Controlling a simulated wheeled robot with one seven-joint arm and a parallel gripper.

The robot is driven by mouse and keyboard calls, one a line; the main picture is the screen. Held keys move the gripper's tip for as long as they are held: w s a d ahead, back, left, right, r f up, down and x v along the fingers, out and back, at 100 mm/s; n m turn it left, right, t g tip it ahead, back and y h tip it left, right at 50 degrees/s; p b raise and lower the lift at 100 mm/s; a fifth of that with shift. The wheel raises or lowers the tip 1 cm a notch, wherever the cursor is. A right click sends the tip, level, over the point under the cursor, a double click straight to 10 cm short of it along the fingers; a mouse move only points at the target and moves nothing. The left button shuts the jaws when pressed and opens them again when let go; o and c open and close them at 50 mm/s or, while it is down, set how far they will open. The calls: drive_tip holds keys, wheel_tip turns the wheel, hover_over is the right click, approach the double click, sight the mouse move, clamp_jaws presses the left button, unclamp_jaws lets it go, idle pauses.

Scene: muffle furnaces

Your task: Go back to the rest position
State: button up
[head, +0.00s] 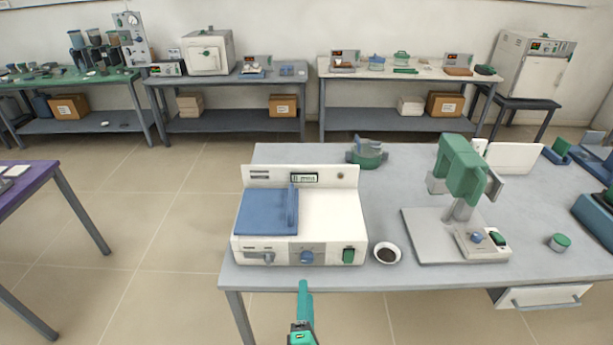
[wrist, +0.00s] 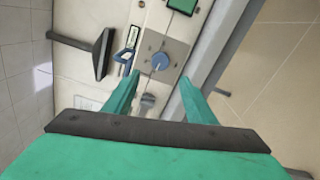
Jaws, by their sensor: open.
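My gripper (head: 304,285) is low in front of the table in the head view, just short of the front of a white device (head: 335,213). In the wrist view my gripper (wrist: 159,78) is open, with two teal fingers spread apart and nothing held between them. A blue knob (wrist: 160,61) on the device's front panel shows just beyond and between the fingertips. The same blue knob (head: 306,257) shows above the gripper in the head view. The device has a blue lid (head: 265,211) on its left part, lying flat.
The grey table (head: 400,285) has its front edge close to my gripper. A small dark-filled bowl (head: 387,253) is right of the device. A green-headed stand (head: 461,172) is farther right. Floor (head: 150,265) is open on the left, up to a purple-topped table (head: 30,185).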

drive_tip(key=s+f+m+g, duration=0.2)
drive_tip(key=s+m, duration=1.1)
drive_tip(key=s, duration=1.5)
drive_tip(key=s+r+m, duration=0.4)
drive_tip(key=s+m, duration=0.3)
drive_tip(key=s, duration=0.1)
drive_tip(key=shift+s+r+g, duration=0.2)
drive_tip(key=shift+s+g, duration=0.1)
drive_tip(key=shift+s, duration=0.05)
drive_tip(key=shift+d, duration=0.1)
